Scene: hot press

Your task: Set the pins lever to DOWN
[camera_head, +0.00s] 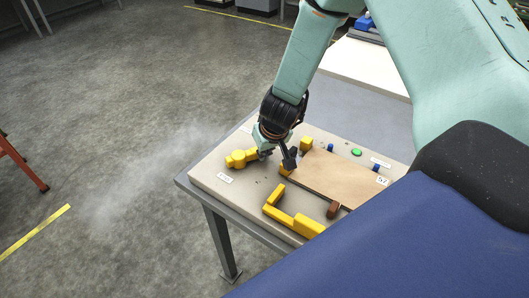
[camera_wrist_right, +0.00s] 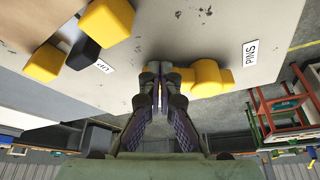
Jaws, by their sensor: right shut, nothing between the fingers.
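The pins lever (camera_head: 238,159) is a yellow piece with a rounded knob at the left of the tabletop panel. In the right wrist view the lever (camera_wrist_right: 208,78) lies just right of the fingers, with the PINS label (camera_wrist_right: 250,53) beyond it. My right gripper (camera_head: 288,160) is shut and empty, close beside the lever's inner end. In the wrist view its fingertips (camera_wrist_right: 155,78) are together, against or very near the lever; contact is unclear. My left gripper is out of view.
A brown board (camera_head: 325,178) lies right of the gripper. A yellow L-shaped guide (camera_head: 290,219) is at the front, with a brown block (camera_head: 333,209) nearby. A green button (camera_head: 356,152) is at the back. Yellow blocks (camera_wrist_right: 110,20) stand left of the fingers in the wrist view.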

